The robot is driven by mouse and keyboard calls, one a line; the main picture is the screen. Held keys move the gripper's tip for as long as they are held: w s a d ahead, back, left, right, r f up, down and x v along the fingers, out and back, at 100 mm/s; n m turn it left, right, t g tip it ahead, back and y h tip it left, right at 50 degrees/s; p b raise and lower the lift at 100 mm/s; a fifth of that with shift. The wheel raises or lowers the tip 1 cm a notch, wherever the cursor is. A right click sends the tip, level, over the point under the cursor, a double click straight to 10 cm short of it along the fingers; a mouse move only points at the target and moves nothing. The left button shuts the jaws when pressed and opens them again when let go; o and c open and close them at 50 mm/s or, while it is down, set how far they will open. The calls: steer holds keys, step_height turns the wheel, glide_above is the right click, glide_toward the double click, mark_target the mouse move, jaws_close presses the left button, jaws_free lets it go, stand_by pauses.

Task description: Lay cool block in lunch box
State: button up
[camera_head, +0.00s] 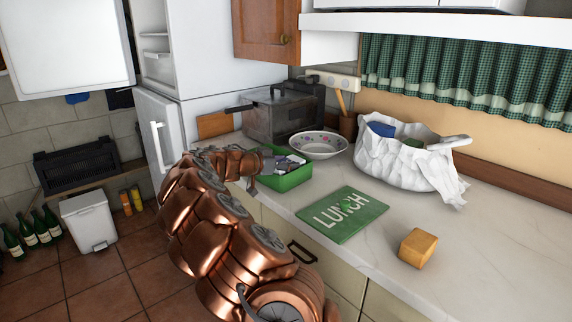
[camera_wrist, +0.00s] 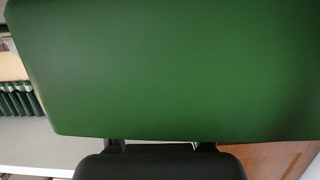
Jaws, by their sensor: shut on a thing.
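The open green lunch box (camera_head: 288,182) stands on the counter, with grey-white and bluish contents (camera_head: 290,163) partly showing inside. Its lid (camera_head: 343,215), marked LUNCH, lies flat on the counter in front. My gripper (camera_head: 262,163) is at the left end of the box, at rim height. In the wrist view a green wall (camera_wrist: 180,65) fills most of the picture and hides the fingertips of my gripper (camera_wrist: 160,146). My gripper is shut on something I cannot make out. I cannot tell which of the contents is the cool block.
A patterned bowl (camera_head: 318,146) and a steel oven (camera_head: 285,110) stand behind the box. A white bag (camera_head: 405,165) with a blue item (camera_head: 381,129) stands to the right. A wooden cube (camera_head: 418,248) lies near the front edge. The counter between the lid and the bag is clear.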

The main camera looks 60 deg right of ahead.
steer(key=shift+s+f+b, duration=0.1)
steer(key=shift+f+b, duration=0.55)
steer(key=shift+b, duration=0.25)
steer(key=o, duration=0.9)
steer(key=shift+o, duration=0.6)
steer(key=shift+f, duration=0.15)
steer(key=shift+s, duration=0.1)
steer(key=r+p, duration=0.1)
steer(key=p, duration=0.1)
steer(key=shift+r+p, duration=0.2)
steer(key=shift+p, duration=0.2)
steer(key=b+v, duration=0.1)
steer(key=v, duration=0.4)
steer(key=b+v, duration=0.1)
steer(key=v, duration=0.5)
steer(key=shift+w+d+r, duration=0.1)
steer(key=shift+w+r, duration=0.15)
steer(key=shift+w+a+r, duration=0.1)
steer(key=shift+a+r, duration=0.1)
steer(key=shift+a, duration=0.35)
